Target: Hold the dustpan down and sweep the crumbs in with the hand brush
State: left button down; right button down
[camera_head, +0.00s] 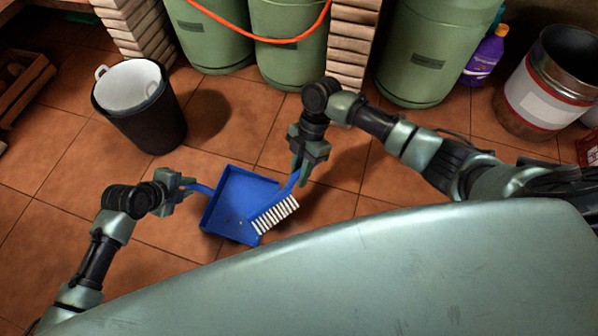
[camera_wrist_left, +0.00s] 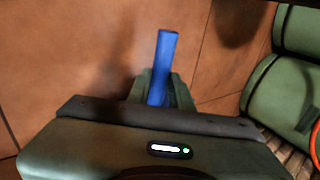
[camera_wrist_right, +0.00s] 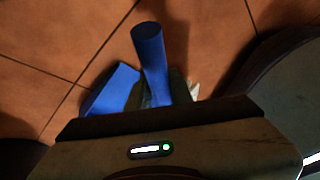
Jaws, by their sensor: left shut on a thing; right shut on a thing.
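The blue dustpan (camera_head: 238,200) lies on the tiled floor in the head view. A few small specks, perhaps crumbs, show in its pan. My left gripper (camera_head: 183,184) is shut on the dustpan's handle, which also shows in the left wrist view (camera_wrist_left: 164,62). The hand brush (camera_head: 275,214) has a blue back and white bristles, and its head lies over the pan's lower right edge. My right gripper (camera_head: 303,165) is shut on the brush's blue handle, seen in the right wrist view (camera_wrist_right: 150,55). Whether the bristles touch the pan I cannot tell.
A black bin with a white liner (camera_head: 140,105) stands at the upper left. Green gas cylinders (camera_head: 428,50) and brick pillars (camera_head: 352,45) line the back. A purple bottle (camera_head: 485,57) and a metal drum (camera_head: 545,85) stand at the right.

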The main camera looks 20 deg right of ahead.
jog(key=s+d+n+t+y, duration=0.1)
jog(key=t, duration=0.1)
jog(key=d+n+t+y, duration=0.2)
jog(key=s+d+r+n+t+y, duration=0.1)
jog(key=n+t, duration=0.1)
jog(key=shift+s+d+t+y, duration=0.3)
jog(key=shift+s+d, duration=0.05)
jog(key=shift+d, duration=0.05)
dwell(0.5)
jog(key=shift+f, duration=2.65)
jog(key=shift+w+a+f, duration=0.1)
jog(key=shift+w+a, duration=0.85)
jog(key=shift+a, duration=0.3)
jog(key=shift+w+a+f, duration=0.1)
jog(key=shift+w+a, duration=0.9)
jog(key=shift+a, duration=0.25)
jog(key=shift+w+a, duration=0.95)
jog(key=shift+a, duration=0.3)
jog(key=shift+s+d+r, duration=0.2)
jog(key=shift+d+r, duration=0.05)
jog(key=shift+r, duration=0.5)
jog(key=shift+s+d+r, duration=0.25)
jog(key=shift+d+r, duration=0.05)
jog(key=shift+r, duration=0.5)
jog(key=shift+s+d+r, duration=0.2)
jog(key=shift+d+r, duration=0.05)
jog(key=shift+r, duration=0.5)
